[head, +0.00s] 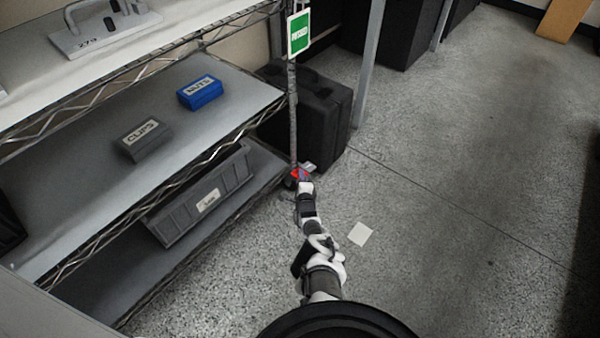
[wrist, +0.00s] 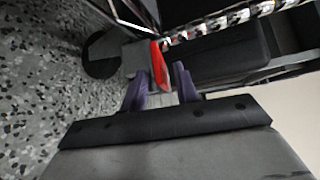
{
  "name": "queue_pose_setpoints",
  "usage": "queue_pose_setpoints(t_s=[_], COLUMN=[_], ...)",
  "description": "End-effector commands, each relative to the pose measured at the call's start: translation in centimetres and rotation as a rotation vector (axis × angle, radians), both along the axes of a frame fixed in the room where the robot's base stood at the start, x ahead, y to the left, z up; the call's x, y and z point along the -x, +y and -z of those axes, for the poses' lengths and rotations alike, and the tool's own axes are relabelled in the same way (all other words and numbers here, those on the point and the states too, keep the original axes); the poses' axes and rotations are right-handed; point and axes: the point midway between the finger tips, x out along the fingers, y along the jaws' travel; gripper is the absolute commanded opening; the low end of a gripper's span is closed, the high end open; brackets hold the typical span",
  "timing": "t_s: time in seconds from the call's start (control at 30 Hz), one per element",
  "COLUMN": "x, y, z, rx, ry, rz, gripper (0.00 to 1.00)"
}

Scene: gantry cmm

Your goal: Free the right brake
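The brake is a small red lever (wrist: 159,62) at the foot of the rack's upright post, beside a dark round caster wheel (wrist: 103,54). In the head view, the red lever (head: 296,174) shows at the bottom of the right front post, partly covered by my gripper (head: 303,177). In the wrist view, my gripper (wrist: 160,84) has its two purple fingers apart. The near end of the red lever lies between the fingertips, closer to the right finger. I cannot tell whether a finger touches it.
The wire rack (head: 225,146) fills the left, holding a blue NUTS box (head: 200,92), a grey CLIPS box (head: 144,139) and a long grey bin (head: 205,195). A black case (head: 318,115) stands behind the post. A pale square (head: 360,234) lies on the floor; the floor to the right is clear.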

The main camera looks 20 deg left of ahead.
Motion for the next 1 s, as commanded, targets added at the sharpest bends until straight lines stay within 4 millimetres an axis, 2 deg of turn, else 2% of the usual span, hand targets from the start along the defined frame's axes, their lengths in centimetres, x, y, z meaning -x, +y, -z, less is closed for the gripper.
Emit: queue_pose_setpoints(t_s=[0.03, 0.6, 0.8, 1.0], x=[0.7, 8.2, 9.8, 10.1], y=[-0.3, -4.1, -4.8, -4.9], z=[-0.9, -2.3, -2.3, -2.2], rx=[0.000, 0.000, 0.000, -0.001], ry=[0.004, 0.003, 0.001, 0.000], rz=[0.001, 0.002, 0.000, 0.000], gripper=[0.30, 0.30, 0.30, 0.30])
